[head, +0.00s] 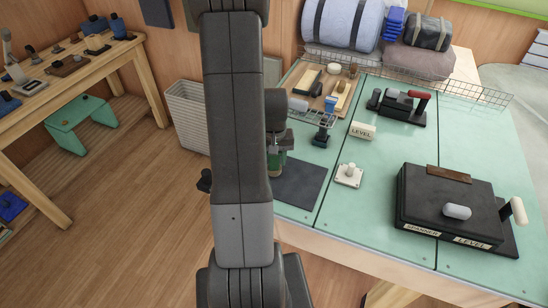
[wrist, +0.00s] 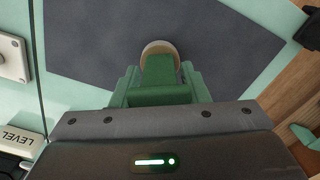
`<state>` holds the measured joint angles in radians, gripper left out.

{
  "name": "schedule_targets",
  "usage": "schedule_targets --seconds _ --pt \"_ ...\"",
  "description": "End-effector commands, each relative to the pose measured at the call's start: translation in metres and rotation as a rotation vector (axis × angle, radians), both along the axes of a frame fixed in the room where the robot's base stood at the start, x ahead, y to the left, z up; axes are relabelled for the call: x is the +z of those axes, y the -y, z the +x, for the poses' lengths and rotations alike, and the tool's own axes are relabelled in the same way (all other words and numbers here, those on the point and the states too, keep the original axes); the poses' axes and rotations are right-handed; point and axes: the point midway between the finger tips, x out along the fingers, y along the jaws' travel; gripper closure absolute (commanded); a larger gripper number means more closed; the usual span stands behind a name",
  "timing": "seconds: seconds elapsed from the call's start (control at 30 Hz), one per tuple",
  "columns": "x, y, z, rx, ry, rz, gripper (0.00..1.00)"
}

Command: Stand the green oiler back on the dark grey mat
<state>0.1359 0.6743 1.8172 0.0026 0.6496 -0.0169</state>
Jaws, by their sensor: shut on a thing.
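The green oiler (wrist: 158,75) is in my gripper (wrist: 158,92), with a round beige part showing at its far end in the wrist view. In the head view a bit of the green oiler (head: 276,160) shows below my gripper (head: 279,138), partly hidden by my arm. My gripper is shut on it. The dark grey mat (head: 305,183) lies flat on the green bench top, its left part hidden behind my arm. In the wrist view the mat (wrist: 85,45) spreads behind the oiler. I cannot tell whether the oiler touches the mat.
A white plate with a knob (head: 349,174) sits right of the mat. A black case (head: 445,200) stands at right. The mat's visible part is clear.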

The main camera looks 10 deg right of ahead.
Motion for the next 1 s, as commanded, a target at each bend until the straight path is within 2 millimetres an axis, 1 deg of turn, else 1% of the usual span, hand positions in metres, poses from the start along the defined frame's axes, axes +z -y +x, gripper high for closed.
schedule_targets --seconds 0.37,1.0 --pt "0.000 0.000 0.000 0.000 0.000 0.000 0.95" --pt "-0.010 0.000 0.000 0.000 0.000 0.000 0.95"
